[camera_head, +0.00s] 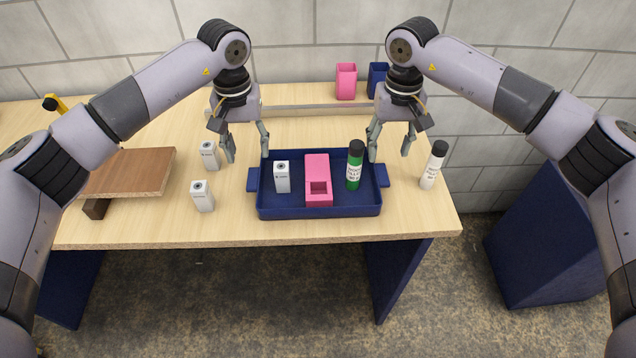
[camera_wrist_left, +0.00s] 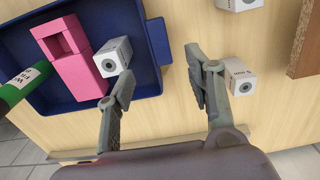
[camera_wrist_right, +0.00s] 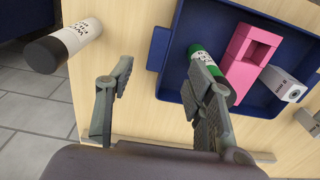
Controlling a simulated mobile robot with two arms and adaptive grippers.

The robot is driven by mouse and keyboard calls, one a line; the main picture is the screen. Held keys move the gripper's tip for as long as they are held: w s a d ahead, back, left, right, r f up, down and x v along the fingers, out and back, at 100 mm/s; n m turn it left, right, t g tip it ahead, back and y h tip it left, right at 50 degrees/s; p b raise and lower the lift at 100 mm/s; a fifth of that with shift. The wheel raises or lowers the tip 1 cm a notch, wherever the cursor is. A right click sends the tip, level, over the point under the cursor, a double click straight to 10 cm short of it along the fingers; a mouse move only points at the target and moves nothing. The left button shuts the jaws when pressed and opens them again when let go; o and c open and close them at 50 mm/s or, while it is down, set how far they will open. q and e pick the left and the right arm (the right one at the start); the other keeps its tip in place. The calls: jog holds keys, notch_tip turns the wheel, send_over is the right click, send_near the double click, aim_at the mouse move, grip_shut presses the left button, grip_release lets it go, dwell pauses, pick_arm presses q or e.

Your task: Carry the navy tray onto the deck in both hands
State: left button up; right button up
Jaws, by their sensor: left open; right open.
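The navy tray (camera_head: 318,211) stands on the table near its front edge, with a handle on each short side. It holds a white box (camera_head: 282,178), a pink block (camera_head: 317,170) and a green bottle with a black cap (camera_head: 354,168). The deck seems to be the raised brown board (camera_head: 128,172) at the left. My left gripper (camera_head: 247,158) is open and empty above the tray's left end. My right gripper (camera_head: 390,157) is open and empty above its right end. Tray parts also show in the left wrist view (camera_wrist_left: 158,42) and right wrist view (camera_wrist_right: 160,48).
Two white boxes stand between deck and tray, one further back (camera_head: 209,155) and one nearer (camera_head: 202,197). A white bottle with a black cap (camera_head: 433,166) stands right of the tray. A pink cup (camera_head: 346,82) and a navy cup (camera_head: 377,78) stand at the back.

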aim_at(382, 175)
pick_arm(q)
notch_tip(382, 175, down, 10)
jog(key=shift+w, duration=0.1)
pick_arm(e)
notch_tip(382, 175, down, 10)
jog(key=shift+f, duration=0.1)
pick_arm(q)
jog(key=shift+c, duration=0.3)
pick_arm(e)
jog(key=shift+c, duration=0.3)
pick_arm(q)
grip_shut()
pick_arm(e)
grip_shut()
jog(key=shift+w, duration=0.1)
